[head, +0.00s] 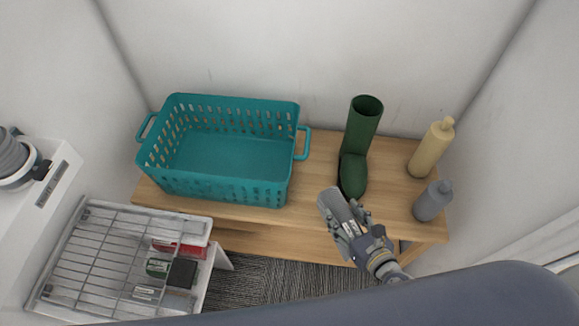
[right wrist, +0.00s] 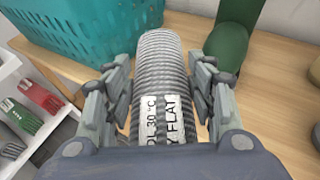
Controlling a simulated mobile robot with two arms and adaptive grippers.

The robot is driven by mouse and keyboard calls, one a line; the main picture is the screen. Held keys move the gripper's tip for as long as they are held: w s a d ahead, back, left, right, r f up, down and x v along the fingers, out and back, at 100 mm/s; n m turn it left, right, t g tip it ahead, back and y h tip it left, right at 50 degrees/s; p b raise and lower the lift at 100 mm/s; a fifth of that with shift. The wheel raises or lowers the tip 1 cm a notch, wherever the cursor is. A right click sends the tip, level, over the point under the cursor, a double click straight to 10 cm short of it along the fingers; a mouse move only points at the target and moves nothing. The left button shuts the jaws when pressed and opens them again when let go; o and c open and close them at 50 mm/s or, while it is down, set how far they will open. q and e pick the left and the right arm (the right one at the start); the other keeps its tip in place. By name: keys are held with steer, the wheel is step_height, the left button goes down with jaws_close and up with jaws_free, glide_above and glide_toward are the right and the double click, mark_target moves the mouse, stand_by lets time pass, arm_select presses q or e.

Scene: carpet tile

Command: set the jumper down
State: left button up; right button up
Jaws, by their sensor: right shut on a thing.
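The jumper (head: 331,203) is a grey ribbed roll, held in my right gripper (head: 346,222) over the front part of the wooden bench, just in front of the green boot. In the right wrist view, the jumper (right wrist: 160,70) lies lengthwise between the two fingers of the gripper (right wrist: 162,85). They are shut on its sides. A white care label (right wrist: 168,118) shows on it, with "30 °C" and "FLAT" readable. I cannot tell whether its underside touches the bench. My left gripper is not in view.
The wooden bench (head: 390,225) bears a teal basket (head: 225,190), empty as far as I see, a green boot (head: 355,165), a cream bottle (head: 430,150) and a grey bottle (head: 432,202). A wire rack (head: 100,250) stands at lower left. Bare wood shows between basket and boot.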

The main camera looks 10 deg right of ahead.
steer(key=shift+m+h, duration=0.7)
steer(key=shift+h, duration=0.1)
steer(key=s+a+f, duration=0.1)
steer(key=s+f, duration=0.1)
steer(key=s, duration=0.1)
steer(key=shift+a+f, duration=0.15)
steer(key=shift+a, duration=0.2)
steer(key=shift+w+t+p, duration=0.15)
steer(key=shift+t+p, duration=0.15)
steer(key=shift+w+r+p+x, duration=0.2)
steer(key=shift+r+p+x, duration=0.25)
steer(key=shift+x, duration=2.5)
steer(key=shift+w+r+p+x, duration=0.15)
steer(key=shift+r+p+x, duration=0.3)
steer(key=shift+x, duration=2.5)
steer(key=shift+w+r+p+x, duration=0.25)
steer(key=shift+r+x, duration=0.25)
steer(key=shift+x, duration=2.45)
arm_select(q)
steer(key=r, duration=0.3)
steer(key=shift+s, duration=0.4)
arm_select(e)
steer(key=shift+s, duration=0.1)
steer(key=shift+f, duration=0.2)
steer(key=o, duration=1.3)
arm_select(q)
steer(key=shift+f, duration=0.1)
arm_select(e)
steer(key=shift+s, duration=0.1)
